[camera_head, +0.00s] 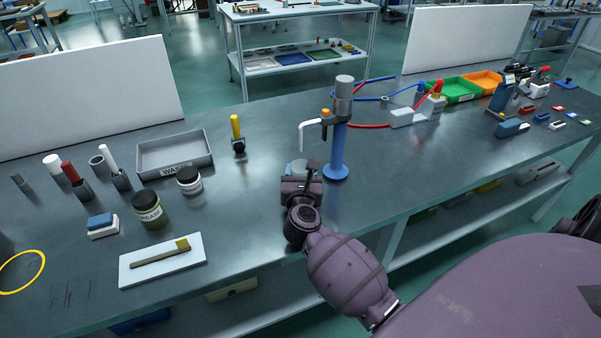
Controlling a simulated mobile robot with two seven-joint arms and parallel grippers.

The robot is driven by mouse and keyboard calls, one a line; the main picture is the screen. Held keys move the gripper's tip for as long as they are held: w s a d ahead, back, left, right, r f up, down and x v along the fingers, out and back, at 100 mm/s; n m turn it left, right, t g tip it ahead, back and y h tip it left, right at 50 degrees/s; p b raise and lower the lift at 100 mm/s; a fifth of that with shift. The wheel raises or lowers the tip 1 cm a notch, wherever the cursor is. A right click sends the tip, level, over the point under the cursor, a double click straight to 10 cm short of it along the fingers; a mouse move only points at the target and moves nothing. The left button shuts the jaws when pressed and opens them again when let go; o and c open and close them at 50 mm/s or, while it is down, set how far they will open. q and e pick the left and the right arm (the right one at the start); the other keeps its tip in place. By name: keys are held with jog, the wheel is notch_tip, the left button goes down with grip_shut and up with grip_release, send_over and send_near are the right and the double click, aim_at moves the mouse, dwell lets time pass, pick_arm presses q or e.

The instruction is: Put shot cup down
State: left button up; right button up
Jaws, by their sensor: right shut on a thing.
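My right gripper (308,176) reaches over the table from the lower right, at the base of a blue post dispenser (338,150). It is shut on the shot cup (292,168), of which only a pale, bluish edge shows past the gripper. The cup is below the dispenser's white bent spout. The gripper hides most of the cup, so I cannot tell whether its bottom touches the table. My left gripper is not in view.
The grey table (245,200) is bare left of the gripper. A grey waste tray (175,155), a grease jar (149,210) and a white board (162,259) with a brush stand left. Green (455,90) and orange bins stand back right, with red and blue hoses near the post.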

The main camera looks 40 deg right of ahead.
jog(key=o, duration=0.9)
jog(key=shift+f, duration=0.1)
jog(key=shift+r, duration=0.25)
jog(key=v, duration=1.2)
jog(key=shift+f, duration=0.1)
